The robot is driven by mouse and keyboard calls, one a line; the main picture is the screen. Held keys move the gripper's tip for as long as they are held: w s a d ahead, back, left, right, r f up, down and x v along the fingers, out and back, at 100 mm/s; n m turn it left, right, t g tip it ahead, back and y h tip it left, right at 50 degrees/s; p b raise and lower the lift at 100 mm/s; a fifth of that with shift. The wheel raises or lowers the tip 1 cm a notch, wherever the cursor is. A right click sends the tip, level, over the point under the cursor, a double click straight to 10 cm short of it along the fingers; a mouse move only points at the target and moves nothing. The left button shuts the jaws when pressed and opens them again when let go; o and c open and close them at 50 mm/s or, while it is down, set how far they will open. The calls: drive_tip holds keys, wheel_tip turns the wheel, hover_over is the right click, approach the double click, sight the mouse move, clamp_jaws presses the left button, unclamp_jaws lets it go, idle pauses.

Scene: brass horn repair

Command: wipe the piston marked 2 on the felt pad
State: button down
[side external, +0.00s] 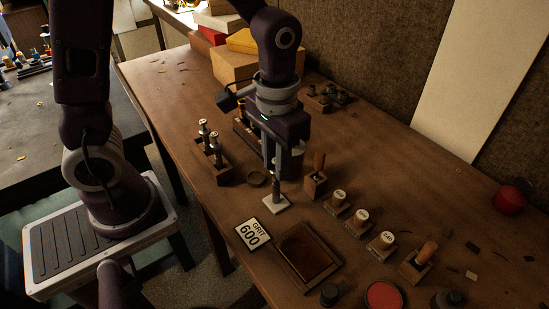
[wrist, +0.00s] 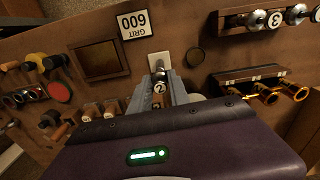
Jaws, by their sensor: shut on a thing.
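My gripper (side external: 276,176) is shut on a slim metal piston, held upright with its lower end at the white felt pad (side external: 268,208). In the wrist view, the piston's round cap, marked 2 (wrist: 159,88), shows between the fingers of my gripper (wrist: 158,94). The felt pad (wrist: 158,57) lies just beyond it in that view. Whether the piston's lower end presses on the felt or hovers just over it, I cannot tell. Two other pistons (side external: 209,138) stand in a wooden rack on the left; one in the wrist view is marked 3 (wrist: 275,20).
A card reading GRIT 600 (side external: 252,234) and a shallow brown tray (side external: 310,250) lie in front of the pad. A wooden block with a handled tool (side external: 317,180) stands close on the right. Several labelled stoppers (side external: 360,217) line up beyond. A small round dish (side external: 256,178) sits left.

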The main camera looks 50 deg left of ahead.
drive_tip(key=shift+r, duration=2.55)
wheel_tip(320, 180, down, 5)
drive_tip(key=shift+r, duration=0.1)
drive_tip(key=shift+a, duration=0.5)
drive_tip(key=shift+d, duration=0.15)
